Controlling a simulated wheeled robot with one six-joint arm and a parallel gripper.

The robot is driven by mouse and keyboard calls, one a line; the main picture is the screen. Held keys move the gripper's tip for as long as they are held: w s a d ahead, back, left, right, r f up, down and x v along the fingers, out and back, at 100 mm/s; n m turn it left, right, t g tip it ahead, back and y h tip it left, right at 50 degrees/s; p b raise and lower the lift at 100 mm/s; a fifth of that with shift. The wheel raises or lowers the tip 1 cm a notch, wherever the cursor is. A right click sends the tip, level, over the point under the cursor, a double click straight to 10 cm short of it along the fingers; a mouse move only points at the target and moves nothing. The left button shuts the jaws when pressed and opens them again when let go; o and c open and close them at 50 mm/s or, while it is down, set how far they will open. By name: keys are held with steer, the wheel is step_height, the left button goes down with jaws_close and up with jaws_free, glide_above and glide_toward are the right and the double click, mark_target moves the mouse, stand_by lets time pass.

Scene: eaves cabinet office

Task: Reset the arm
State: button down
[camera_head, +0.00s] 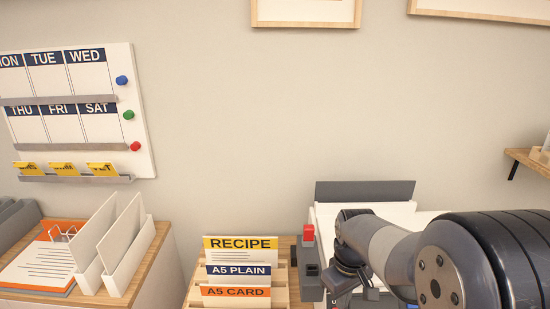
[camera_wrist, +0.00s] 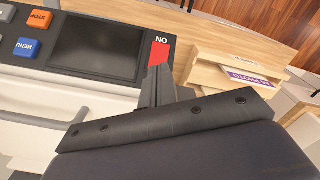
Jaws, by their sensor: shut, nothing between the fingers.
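My arm (camera_head: 400,250) reaches in from the lower right in the head view, and its wrist bends down in front of a white machine. In the wrist view my gripper (camera_wrist: 157,82) shows as dark fingers close together, shut and empty. The fingertips appear just in front of a red switch (camera_wrist: 159,53) at the edge of the machine's dark control panel (camera_wrist: 60,60). I cannot tell whether they touch it. In the head view the red switch (camera_head: 308,232) shows at the machine's left side, left of my wrist. The fingertips are hard to make out there.
The white machine (camera_head: 325,215) has a dark screen (camera_wrist: 97,46), an orange STOP button (camera_wrist: 39,19) and a blue MENU button (camera_wrist: 27,47). A wooden rack (camera_head: 280,290) with labelled cards stands left of it. A wall planner (camera_head: 85,80) hangs far left. The wall's middle is bare.

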step_height(320, 180, down, 5)
steer(key=b, duration=0.3)
steer(key=shift+r, duration=0.15)
step_height(320, 180, up, 9)
steer(key=p, duration=0.6)
steer(key=shift+p, duration=0.3)
